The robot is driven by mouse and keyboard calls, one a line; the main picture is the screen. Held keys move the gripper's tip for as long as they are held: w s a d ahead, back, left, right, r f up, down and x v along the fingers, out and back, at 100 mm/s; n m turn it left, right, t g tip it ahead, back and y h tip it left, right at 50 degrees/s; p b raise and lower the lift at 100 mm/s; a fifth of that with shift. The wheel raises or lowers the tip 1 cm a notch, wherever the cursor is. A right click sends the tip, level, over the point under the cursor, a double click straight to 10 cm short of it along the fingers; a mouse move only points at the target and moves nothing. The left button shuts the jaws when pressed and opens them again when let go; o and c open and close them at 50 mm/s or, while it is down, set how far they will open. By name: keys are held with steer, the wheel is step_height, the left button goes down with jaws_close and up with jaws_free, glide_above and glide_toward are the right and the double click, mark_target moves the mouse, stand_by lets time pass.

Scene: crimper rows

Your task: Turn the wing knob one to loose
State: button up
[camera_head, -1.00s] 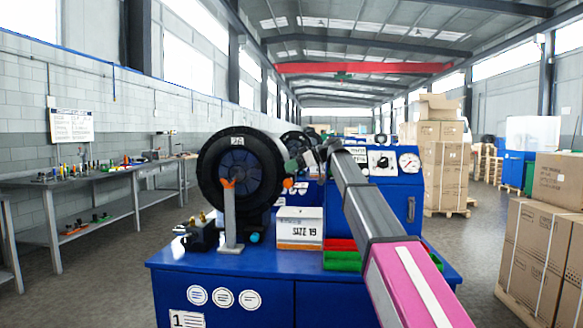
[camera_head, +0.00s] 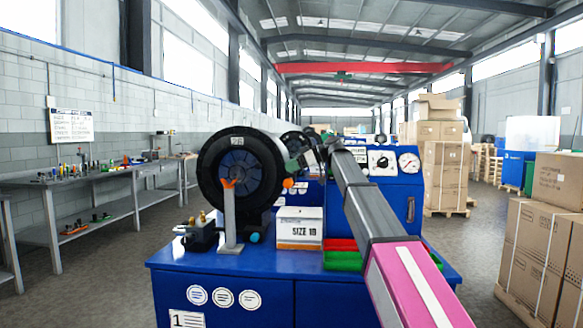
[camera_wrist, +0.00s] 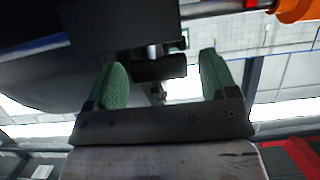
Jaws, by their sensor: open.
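My gripper (camera_wrist: 158,85) is open, with green padded fingers apart on either side of a dark block on a short silver stem. This block looks like the wing knob (camera_wrist: 170,68); it lies between the fingers, with visible gaps to both pads. The stem goes up into a dark housing (camera_wrist: 120,22). In the head view my gripper (camera_head: 298,160) is at the right side of the large black round crimper head (camera_head: 240,140) of machine 1. The knob cannot be made out there, behind my gripper and arm.
The blue machine bench (camera_head: 220,272) carries an orange-topped post (camera_head: 230,215), a white size box (camera_head: 299,228) and red and green trays (camera_head: 342,262). A blue panel with a gauge (camera_head: 409,163) stands behind my arm. Cardboard boxes (camera_head: 540,250) stand at the right.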

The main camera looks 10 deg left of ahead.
steer(key=v, duration=1)
steer(key=shift+d, duration=0.25)
